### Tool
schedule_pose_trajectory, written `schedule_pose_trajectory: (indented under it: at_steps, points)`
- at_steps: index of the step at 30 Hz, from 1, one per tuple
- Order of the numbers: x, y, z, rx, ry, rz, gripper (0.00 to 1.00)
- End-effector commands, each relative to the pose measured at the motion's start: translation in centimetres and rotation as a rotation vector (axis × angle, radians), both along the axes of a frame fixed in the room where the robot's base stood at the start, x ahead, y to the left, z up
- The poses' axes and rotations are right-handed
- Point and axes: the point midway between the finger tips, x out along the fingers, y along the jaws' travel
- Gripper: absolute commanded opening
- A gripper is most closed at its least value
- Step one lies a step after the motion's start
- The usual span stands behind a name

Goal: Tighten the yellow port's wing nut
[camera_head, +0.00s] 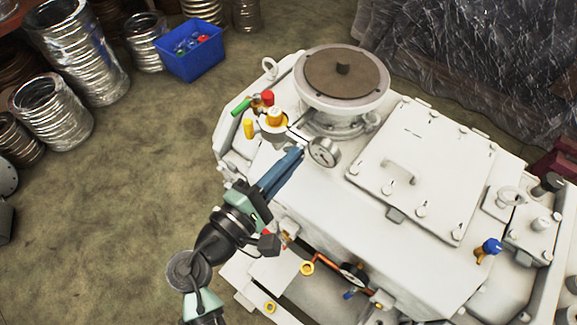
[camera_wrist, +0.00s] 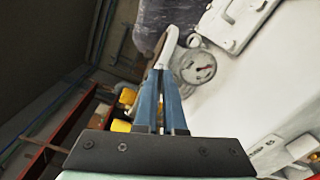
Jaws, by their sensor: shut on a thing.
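The yellow port (camera_head: 275,118) stands on the white machine's top, left of the round flange, with a yellow cap and a white base. Yellow parts (camera_wrist: 126,96) show left of my fingers in the wrist view. My gripper (camera_head: 299,151) has long blue fingers, tips close together, just below and right of the yellow port and left of the gauge. In the wrist view my gripper (camera_wrist: 163,72) closes on something small at the tips, which the fingers hide. A pale curved part (camera_wrist: 168,43) shows just beyond the tips. I cannot make out the wing nut itself.
A pressure gauge (camera_head: 324,152) is close to the right of my fingertips. A round flange with a brown top (camera_head: 346,76) rises behind. Red (camera_head: 267,97) and green (camera_head: 241,106) handles stand beside the yellow port.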

Motion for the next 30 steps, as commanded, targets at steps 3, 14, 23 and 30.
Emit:
schedule_pose_trajectory:
  at_steps: [3, 14, 23, 30]
  points:
    - [-0.03, 0.01, -0.71, 0.092, -0.067, 0.001, 0.0]
    - [-0.05, 0.04, -1.05, 0.369, -0.267, 0.002, 0.0]
    - [-0.02, 0.08, -1.16, 0.568, -0.411, 0.002, 0.0]
    - [0.01, 0.14, -1.11, 0.673, -0.486, 0.002, 0.0]
